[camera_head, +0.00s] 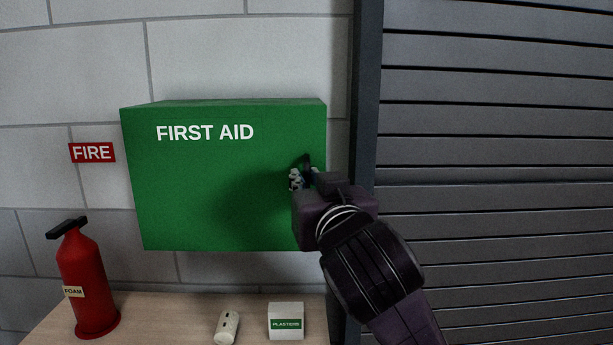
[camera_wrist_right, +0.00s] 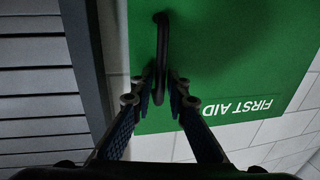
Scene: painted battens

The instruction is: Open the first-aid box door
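The first-aid box (camera_head: 220,190) is a green wall box with "FIRST AID" in white on its front. Its door looks closed. A dark bar handle (camera_head: 307,161) is at the right side of the front, partly hidden by my right gripper (camera_head: 304,178). In the right wrist view the handle (camera_wrist_right: 162,40) runs between the two fingers of my right gripper (camera_wrist_right: 160,84), with a small gap visible at each side. The fingers are apart, near the handle's lower end in that view. The box front (camera_wrist_right: 225,50) fills much of that view. My left gripper is not in view.
A red fire extinguisher (camera_head: 86,285), a small cream object (camera_head: 227,327) and a plasters box (camera_head: 286,320) stand on a wooden surface (camera_head: 165,315) below. A red FIRE sign (camera_head: 92,152) is left of the box. A dark post (camera_head: 363,80) and grey slatted shutter (camera_head: 495,130) are right.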

